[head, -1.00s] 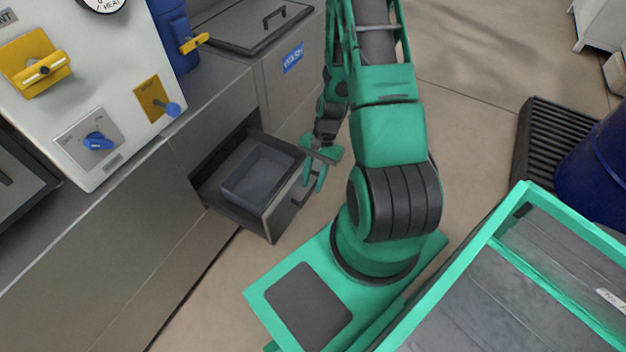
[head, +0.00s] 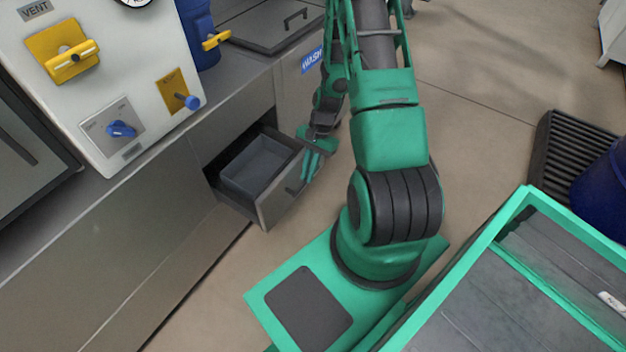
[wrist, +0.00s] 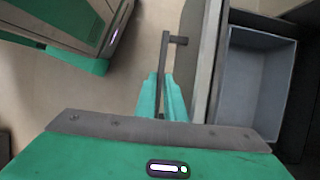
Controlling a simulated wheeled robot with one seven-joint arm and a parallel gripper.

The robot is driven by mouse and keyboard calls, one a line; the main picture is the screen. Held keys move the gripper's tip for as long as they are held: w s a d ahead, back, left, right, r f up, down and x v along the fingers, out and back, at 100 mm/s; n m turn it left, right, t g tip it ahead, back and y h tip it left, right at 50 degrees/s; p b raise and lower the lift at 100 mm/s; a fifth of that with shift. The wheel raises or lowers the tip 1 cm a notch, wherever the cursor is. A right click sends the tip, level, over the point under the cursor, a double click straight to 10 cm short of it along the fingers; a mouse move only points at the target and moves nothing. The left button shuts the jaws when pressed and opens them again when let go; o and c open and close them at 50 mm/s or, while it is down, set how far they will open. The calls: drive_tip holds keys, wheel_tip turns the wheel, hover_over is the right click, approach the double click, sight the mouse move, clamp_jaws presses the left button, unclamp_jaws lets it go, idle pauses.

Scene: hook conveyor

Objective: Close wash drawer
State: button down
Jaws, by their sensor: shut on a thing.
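The grey wash drawer (head: 281,188) stands pulled out of the cabinet, left of my arm in the head view. A grey bin (head: 258,165) sits inside it. In the wrist view the drawer's front panel (wrist: 206,70) is right of my fingers, with the bin (wrist: 255,85) behind it. My gripper (head: 311,166) is at the drawer front. Its green fingers (wrist: 164,92) are shut on the dark drawer handle (wrist: 166,55), which sticks out between them. Where the handle joins the panel is hard to make out.
A blue WASH label (head: 312,61) marks the cabinet beyond the drawer. A white control panel (head: 88,75) with yellow and blue knobs stands on the counter at left. A black grate (head: 570,150) and blue drum (head: 602,185) are at right.

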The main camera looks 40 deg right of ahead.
drive_tip(key=w+a, duration=0.2)
drive_tip(key=w, duration=0.6)
drive_tip(key=w+a, duration=0.2)
drive_tip(key=w, duration=0.6)
drive_tip(key=shift+a, duration=0.4)
drive_tip(key=c, duration=1.8)
unclamp_jaws()
drive_tip(key=shift+c, duration=0.2)
drive_tip(key=v, duration=1)
drive_tip(key=shift+w+d+r, duration=0.15)
drive_tip(key=shift+w+r, duration=0.05)
drive_tip(key=shift+r, duration=0.1)
